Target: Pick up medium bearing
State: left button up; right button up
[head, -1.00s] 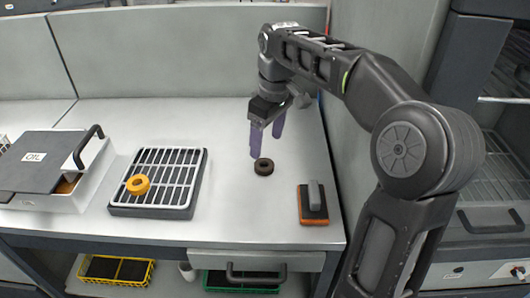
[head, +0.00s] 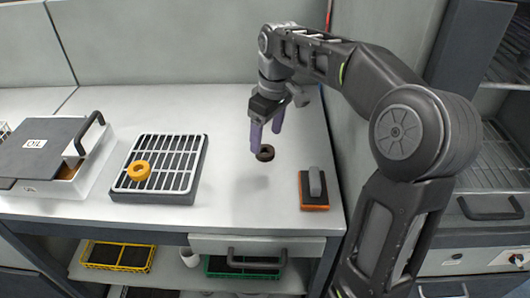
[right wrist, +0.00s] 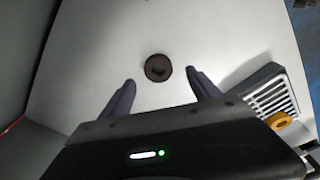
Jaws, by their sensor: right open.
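A dark brown ring-shaped bearing (head: 265,157) lies flat on the grey-white worktop. It also shows in the right wrist view (right wrist: 158,58), just ahead of and between the fingertips. An orange ring-shaped bearing (head: 139,171) lies on a slatted rack; it also shows in the right wrist view (right wrist: 279,121). I cannot tell from the frames which one is the medium bearing. My right gripper (head: 265,142) is open and empty, its purple fingers pointing down close to the dark bearing. In the right wrist view its fingertips (right wrist: 160,77) are apart. My left gripper is out of view.
The slatted rack (head: 170,198) stands left of the dark bearing. A box labelled OIL (head: 62,190) is at the far left. An orange-edged block with a grey handle (head: 314,185) lies to the right. The front middle of the worktop is clear.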

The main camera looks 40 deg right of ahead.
aim_at(265, 151)
jog(key=f, duration=0.4)
jog(key=shift+w+f, duration=0.3)
jog(key=shift+f, duration=0.05)
jog(key=shift+c, duration=0.3)
grip_shut()
dwell(0.5)
